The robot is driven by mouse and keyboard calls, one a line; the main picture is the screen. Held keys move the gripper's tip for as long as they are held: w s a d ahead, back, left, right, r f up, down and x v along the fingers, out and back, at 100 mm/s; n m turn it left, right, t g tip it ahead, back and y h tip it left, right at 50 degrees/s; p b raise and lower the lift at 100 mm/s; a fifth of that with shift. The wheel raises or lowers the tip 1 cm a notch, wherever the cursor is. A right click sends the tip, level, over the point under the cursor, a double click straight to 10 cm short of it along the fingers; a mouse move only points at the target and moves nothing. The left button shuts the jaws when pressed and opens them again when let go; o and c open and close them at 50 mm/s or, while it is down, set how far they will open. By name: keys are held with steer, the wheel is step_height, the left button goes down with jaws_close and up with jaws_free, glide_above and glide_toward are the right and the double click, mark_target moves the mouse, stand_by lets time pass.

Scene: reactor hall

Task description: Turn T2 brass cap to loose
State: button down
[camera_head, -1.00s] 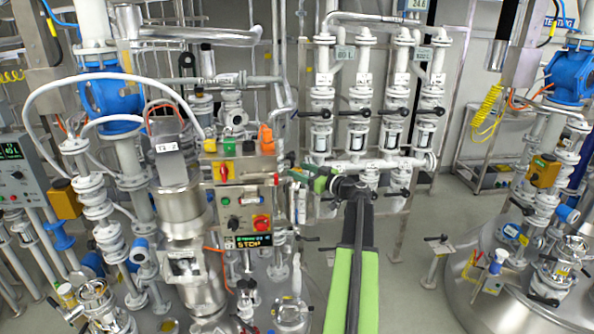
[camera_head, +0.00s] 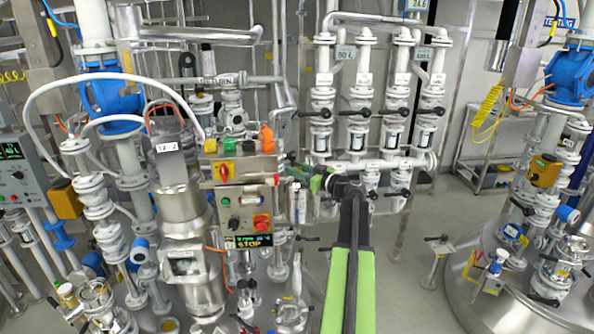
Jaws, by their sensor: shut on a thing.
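My gripper (camera_head: 309,178) shows in the head view at the far end of my dark and green arm, just right of the control box. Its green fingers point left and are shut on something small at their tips. At this size I cannot make out the T2 brass cap itself; the fingers and the clutter around them hide what they hold. I cannot tell how far it is turned. No brass surface stands out clearly.
The control box (camera_head: 247,178) with coloured buttons and a red knob stands close left of my gripper. White valve pipes (camera_head: 362,165) with black handles rise behind it. A steel vessel (camera_head: 525,290) stands at right. Grey floor (camera_head: 408,300) is open between.

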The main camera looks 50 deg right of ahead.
steer(key=shift+y, duration=0.3)
steer(key=n+g+y, duration=0.1)
steer(key=n+y, duration=0.2)
steer(key=y, duration=0.1)
steer(key=shift+w+d, duration=0.1)
steer(key=shift+d, duration=0.05)
steer(key=shift+n+g+y, duration=1)
steer(key=shift+n+y, duration=0.4)
steer(key=shift+y, duration=0.6)
steer(key=c, duration=1)
jaws_free()
steer(key=shift+a, duration=0.2)
steer(key=v, duration=1.7)
steer(key=shift+d, duration=0.25)
